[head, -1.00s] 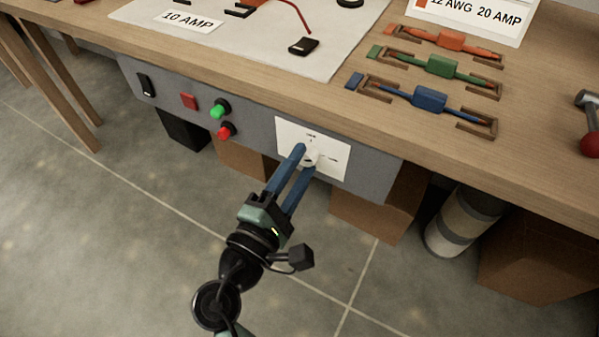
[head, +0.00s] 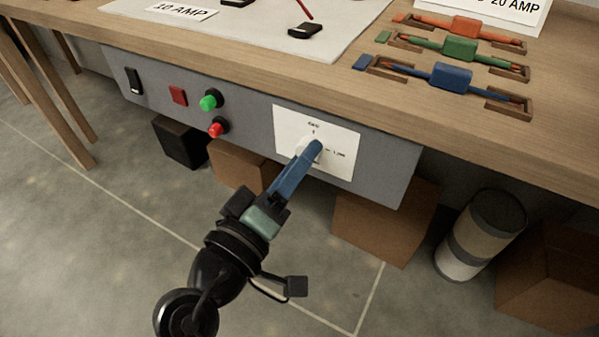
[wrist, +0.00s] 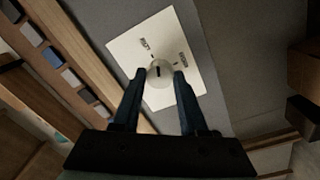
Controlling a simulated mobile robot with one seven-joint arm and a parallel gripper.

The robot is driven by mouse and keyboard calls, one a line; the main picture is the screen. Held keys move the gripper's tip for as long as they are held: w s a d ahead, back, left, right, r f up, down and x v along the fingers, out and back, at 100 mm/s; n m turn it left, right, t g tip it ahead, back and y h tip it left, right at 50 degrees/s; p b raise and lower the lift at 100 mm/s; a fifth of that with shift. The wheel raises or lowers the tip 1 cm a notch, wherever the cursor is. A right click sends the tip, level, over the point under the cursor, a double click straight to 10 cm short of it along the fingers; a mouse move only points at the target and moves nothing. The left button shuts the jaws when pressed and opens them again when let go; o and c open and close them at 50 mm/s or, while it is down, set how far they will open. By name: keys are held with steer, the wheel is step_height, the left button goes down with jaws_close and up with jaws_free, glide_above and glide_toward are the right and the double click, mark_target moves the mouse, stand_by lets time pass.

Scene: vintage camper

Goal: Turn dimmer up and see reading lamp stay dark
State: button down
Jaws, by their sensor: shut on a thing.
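The dimmer is a round white knob (wrist: 159,73) on a white label plate (head: 340,150), set in the grey front panel under the bench. The plate also shows in the wrist view (wrist: 188,43), with small print and a dark mark on the knob's face. My gripper (wrist: 159,76) has its blue fingers on either side of the knob and is shut on it. In the head view my gripper (head: 308,152) is rolled, so one finger largely hides the other and most of the knob. No reading lamp can be made out.
The panel (head: 240,120) also carries a black rocker switch (head: 133,81), a red square (head: 178,95), a green button (head: 209,101) and a red button (head: 217,128). Fuse holders (head: 450,75) lie on the wooden bench above. Boxes (head: 380,220) and a cylinder (head: 482,235) stand below.

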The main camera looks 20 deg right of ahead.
steer(key=shift+a+m+g+b, duration=0.1)
steer(key=shift+m+g+b, duration=0.3)
steer(key=shift+m+b, duration=5.7)
steer(key=shift+r+m+p, duration=0.1)
steer(key=shift+m+p, duration=0.65)
steer(key=shift+m, duration=0.25)
steer(key=shift+c, duration=2.2)
jaws_free()
steer(key=p+v, duration=0.3)
steer(key=v, duration=1)
